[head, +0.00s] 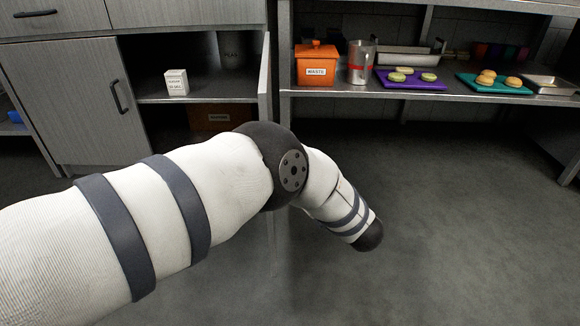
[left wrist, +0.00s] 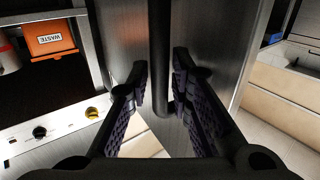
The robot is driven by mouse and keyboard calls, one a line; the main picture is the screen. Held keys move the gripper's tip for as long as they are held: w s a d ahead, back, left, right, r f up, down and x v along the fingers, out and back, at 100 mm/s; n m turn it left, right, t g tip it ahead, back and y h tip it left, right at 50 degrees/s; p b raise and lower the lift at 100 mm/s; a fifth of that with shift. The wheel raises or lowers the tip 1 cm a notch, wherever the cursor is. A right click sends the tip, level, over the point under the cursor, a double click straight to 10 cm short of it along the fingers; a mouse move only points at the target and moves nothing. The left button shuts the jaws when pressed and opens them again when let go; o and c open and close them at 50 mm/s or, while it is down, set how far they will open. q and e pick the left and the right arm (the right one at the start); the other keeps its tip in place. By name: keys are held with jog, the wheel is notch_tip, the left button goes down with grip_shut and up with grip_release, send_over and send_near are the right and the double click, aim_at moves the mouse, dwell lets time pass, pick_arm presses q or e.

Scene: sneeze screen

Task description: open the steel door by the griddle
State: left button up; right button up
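In the left wrist view, a steel door panel (left wrist: 212,45) stands upright in front of my left gripper (left wrist: 163,80). A dark vertical bar handle (left wrist: 160,50) runs along the panel. My left gripper's two dark ridged fingers stand apart, one on each side of the handle, with a gap visible; I cannot tell whether either touches it. In the head view my left arm reaches in from the left, bends at the elbow and points away down to the right; its gripper is not visible there. My right gripper is in neither view. The griddle cannot be identified.
A grey cabinet door (head: 55,100) with a dark handle is at the left. An open compartment holds a white box (head: 176,82). An orange waste bin (head: 316,66), a metal jug (head: 360,64) and food trays stand on a steel shelf. Floor (head: 460,230) at the right is clear.

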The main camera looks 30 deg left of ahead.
pick_arm(q)
jog(key=v, duration=1.2)
